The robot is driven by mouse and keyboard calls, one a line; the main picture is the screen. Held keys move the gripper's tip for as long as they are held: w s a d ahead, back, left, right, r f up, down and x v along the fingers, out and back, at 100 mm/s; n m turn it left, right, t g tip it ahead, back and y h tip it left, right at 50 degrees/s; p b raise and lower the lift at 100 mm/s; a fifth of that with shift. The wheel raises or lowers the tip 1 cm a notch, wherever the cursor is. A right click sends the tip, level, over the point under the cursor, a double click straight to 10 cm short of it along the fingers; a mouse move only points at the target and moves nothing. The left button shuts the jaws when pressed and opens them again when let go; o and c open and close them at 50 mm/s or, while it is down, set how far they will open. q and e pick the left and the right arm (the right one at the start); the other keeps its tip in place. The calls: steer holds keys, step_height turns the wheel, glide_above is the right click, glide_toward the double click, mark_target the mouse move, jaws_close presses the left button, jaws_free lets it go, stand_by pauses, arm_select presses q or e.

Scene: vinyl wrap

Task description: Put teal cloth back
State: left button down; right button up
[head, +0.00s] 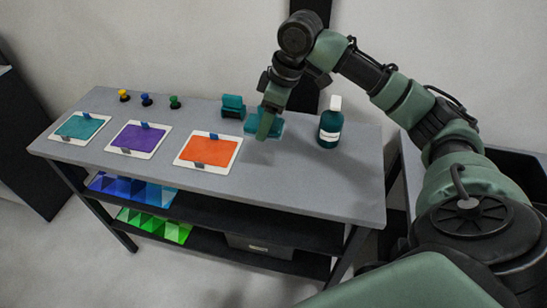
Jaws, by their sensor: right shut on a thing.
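The teal cloth (276,127) is partly hidden behind the fingers of my right gripper (265,126). My right gripper is shut on the cloth, just above or at the grey tabletop; I cannot tell whether the cloth touches it. A darker teal holder-like block (233,106) stands just left of the gripper, near the back edge of the table. My left gripper is not in view.
The grey table (310,185) holds a teal bottle with a white cap (330,122) to the right. Teal (80,126), purple (138,138) and orange (208,150) sample boards lie to the left, with several small knobs (147,100) behind. The front right tabletop is clear.

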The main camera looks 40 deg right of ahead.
mark_target(265, 172)
step_height(265, 172, down, 16)
steer(key=shift+f+p, duration=0.15)
steer(key=shift+p, duration=0.8)
steer(key=o, duration=1.2)
steer(key=shift+f, duration=0.1)
steer(key=b+v, duration=0.1)
steer(key=v, duration=1.1)
steer(key=shift+b, duration=0.3)
